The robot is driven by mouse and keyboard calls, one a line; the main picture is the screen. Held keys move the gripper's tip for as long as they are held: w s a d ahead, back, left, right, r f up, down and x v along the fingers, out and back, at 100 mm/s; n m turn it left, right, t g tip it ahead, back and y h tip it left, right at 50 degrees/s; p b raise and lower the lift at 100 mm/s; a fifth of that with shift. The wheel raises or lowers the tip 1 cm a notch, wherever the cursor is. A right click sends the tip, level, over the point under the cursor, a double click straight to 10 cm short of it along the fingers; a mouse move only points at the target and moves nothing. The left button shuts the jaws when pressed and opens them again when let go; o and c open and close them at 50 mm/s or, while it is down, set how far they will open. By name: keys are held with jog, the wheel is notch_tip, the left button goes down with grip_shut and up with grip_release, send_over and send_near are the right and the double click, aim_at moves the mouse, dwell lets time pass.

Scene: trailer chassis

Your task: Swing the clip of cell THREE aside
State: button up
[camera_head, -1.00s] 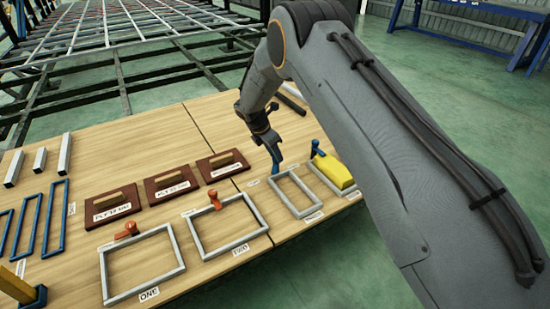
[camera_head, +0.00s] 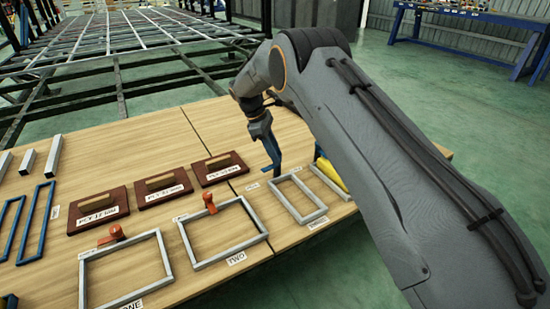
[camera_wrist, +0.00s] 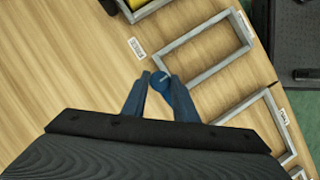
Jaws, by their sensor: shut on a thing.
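The cell THREE frame (camera_head: 302,219) is a grey rectangle on the wooden table, right of cell TWO. It also shows in the wrist view (camera_wrist: 192,74). Its blue clip (camera_wrist: 159,82) is between my gripper's fingers (camera_wrist: 158,78), at the frame's near-left corner in the wrist view. My gripper (camera_head: 271,165) is shut on the clip, low at the table behind the frame in the head view. The fingers hide most of the clip, so its exact angle cannot be told.
Cell TWO (camera_head: 227,255) and cell ONE (camera_head: 130,299) have orange clips (camera_head: 209,201) (camera_head: 112,235). Brown plates (camera_head: 165,187) lie behind them. Right of cell THREE is another frame with a yellow block (camera_head: 331,174), partly behind my arm. Bare wood lies behind my gripper.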

jog(key=shift+s+a+m+g+b, duration=0.1)
jog(key=shift+m+g+b, duration=0.25)
jog(key=shift+m, duration=0.25)
jog(key=o, duration=1)
jog(key=v, duration=0.7)
jog(key=shift+r+p, duration=0.3)
jog(key=shift+r, duration=0.05)
